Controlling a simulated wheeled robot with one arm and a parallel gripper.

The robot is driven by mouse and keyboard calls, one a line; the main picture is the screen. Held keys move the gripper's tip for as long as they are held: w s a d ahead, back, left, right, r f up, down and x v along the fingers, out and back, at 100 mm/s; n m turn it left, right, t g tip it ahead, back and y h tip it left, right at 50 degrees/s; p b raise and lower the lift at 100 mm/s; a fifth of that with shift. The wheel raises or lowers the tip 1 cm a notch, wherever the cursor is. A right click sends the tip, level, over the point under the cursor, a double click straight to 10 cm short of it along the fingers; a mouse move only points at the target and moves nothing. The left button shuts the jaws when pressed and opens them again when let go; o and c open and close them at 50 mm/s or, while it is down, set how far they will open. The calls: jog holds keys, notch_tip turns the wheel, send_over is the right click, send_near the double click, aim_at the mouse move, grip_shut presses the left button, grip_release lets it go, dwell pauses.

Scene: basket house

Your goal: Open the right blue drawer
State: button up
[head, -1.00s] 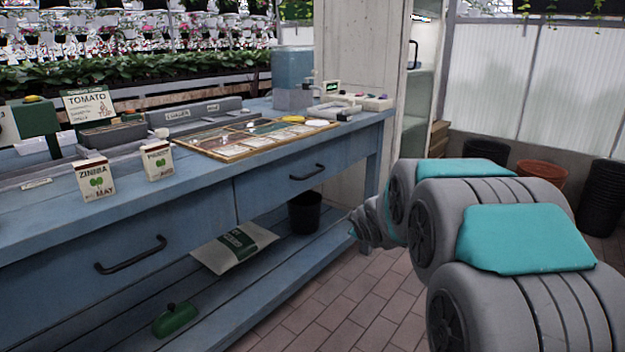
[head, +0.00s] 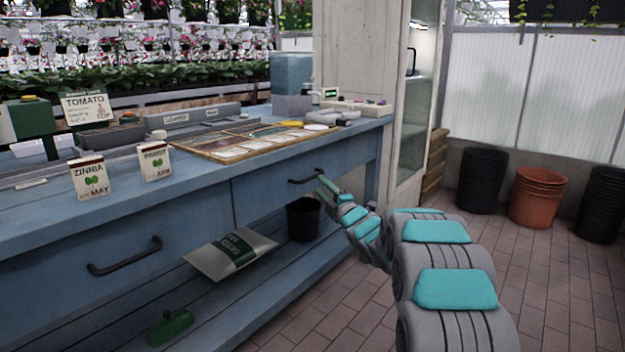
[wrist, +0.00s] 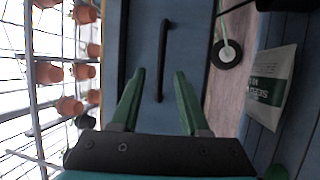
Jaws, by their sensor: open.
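The right blue drawer (head: 271,197) is in the front of the blue workbench and looks closed. Its dark bar handle (head: 306,176) is near the drawer's right part. In the wrist view the handle (wrist: 164,60) appears upright on the blue drawer front (wrist: 190,50), ahead of my gripper. My gripper (wrist: 159,72) is open, its two green fingers apart, with the handle's lower end showing between them. I see nothing held. In the head view my gripper (head: 322,182) is close to the handle, and its exact gap from it is hard to judge.
The left drawer's handle (head: 125,256) is at the lower left. On the shelf below lie a seed bag (head: 231,253), a black pot (head: 303,218) and a green object (head: 170,327). Seed packets and a tray (head: 215,147) are on the benchtop.

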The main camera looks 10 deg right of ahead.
aim_at(313, 178)
jog(key=shift+x, duration=3.35)
jog(key=shift+f, duration=0.15)
jog(key=shift+c, duration=0.3)
grip_shut()
